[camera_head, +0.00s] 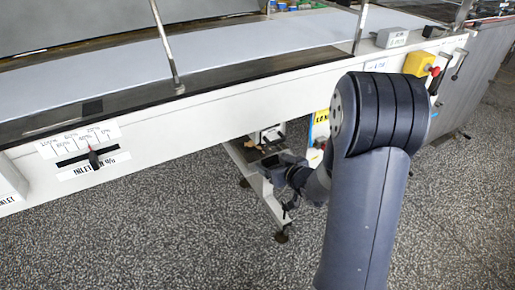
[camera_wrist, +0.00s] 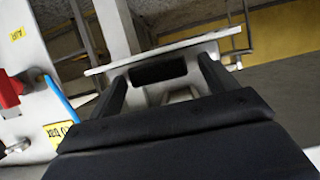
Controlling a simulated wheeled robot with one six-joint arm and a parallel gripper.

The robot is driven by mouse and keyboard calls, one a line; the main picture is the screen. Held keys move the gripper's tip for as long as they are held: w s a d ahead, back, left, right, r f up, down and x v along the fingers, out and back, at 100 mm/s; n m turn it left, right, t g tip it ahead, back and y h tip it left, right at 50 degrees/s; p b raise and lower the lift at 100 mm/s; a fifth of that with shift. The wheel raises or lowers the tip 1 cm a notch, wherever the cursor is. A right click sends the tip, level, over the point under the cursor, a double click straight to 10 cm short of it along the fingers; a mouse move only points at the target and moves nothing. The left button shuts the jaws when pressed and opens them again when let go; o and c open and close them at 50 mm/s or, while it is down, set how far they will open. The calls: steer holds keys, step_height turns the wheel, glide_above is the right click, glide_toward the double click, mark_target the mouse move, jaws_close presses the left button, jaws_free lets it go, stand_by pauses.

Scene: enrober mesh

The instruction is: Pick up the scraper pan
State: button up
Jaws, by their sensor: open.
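A pale pan-like piece with a flat rim and a dark slot in its near face, which looks like the scraper pan (camera_wrist: 160,53), is just ahead in the wrist view. My gripper (camera_wrist: 162,72) is open, with one finger on each side of the slotted face. I cannot tell whether the fingers touch it. In the head view my gripper (camera_head: 272,163) is low under the machine's edge, beside a small white part with a dark opening (camera_head: 266,136), probably the same pan. My arm hides part of that area.
The long white machine rail (camera_head: 230,100) runs above my gripper. A yellow switch box (camera_head: 419,64) with a red button is at the right. In the wrist view a red part (camera_wrist: 10,90) and blue strip (camera_wrist: 60,98) are at left. Speckled floor (camera_head: 170,220) is clear.

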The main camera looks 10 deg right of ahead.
steer(key=c, duration=1.4)
steer(key=shift+r, duration=0.2)
